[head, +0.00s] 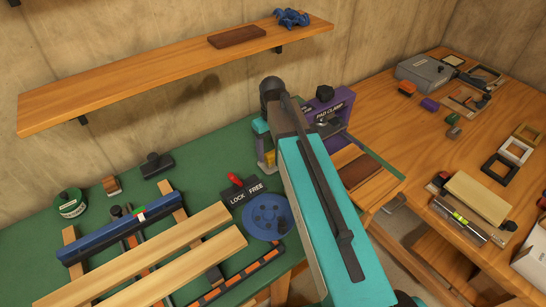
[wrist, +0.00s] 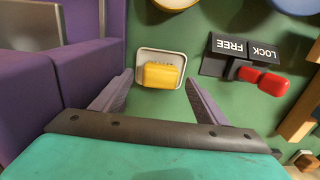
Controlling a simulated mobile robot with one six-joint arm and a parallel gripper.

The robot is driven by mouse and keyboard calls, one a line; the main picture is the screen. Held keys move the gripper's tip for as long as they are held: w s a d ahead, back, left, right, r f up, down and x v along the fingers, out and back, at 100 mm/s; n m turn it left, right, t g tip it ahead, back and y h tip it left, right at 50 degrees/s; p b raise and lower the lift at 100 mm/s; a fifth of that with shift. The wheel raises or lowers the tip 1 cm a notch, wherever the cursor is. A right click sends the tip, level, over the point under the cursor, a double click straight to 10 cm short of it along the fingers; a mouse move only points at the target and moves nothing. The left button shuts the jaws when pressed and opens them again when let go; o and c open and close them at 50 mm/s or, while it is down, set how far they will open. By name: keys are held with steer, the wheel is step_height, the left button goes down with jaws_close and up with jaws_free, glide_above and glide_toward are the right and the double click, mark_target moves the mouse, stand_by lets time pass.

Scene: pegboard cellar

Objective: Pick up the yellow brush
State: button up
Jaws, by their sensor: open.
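The yellow brush (wrist: 162,76) shows in the wrist view as a small, rounded yellow block on a pale square tray (wrist: 143,53) on the green bench top. No bristles can be made out. My gripper (wrist: 159,92) is open, its two fingers apart on either side of the brush's near end, with nothing held. Whether the fingers are level with the brush or above it is hard to tell. In the head view a bit of yellow (head: 270,157) shows beside my arm, which hides most of the gripper and the brush.
The purple pad clamp (head: 326,112) stands close by; its purple body fills the wrist view's left side. The lock/free switch (wrist: 240,55) with a red lever is to the right there. A blue disc (head: 268,215) and wooden boards (head: 160,262) lie on the green bench.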

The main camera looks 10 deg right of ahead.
mark_target(272, 153)
steer(key=shift+f, duration=1.25)
steer(key=c, duration=1.2)
steer(key=shift+o, duration=0.2)
steer(key=shift+r, duration=0.15)
steer(key=shift+r+b, duration=0.9)
steer(key=shift+r, duration=4)
steer(key=o, duration=0.3)
steer(key=shift+c, duration=0.8)
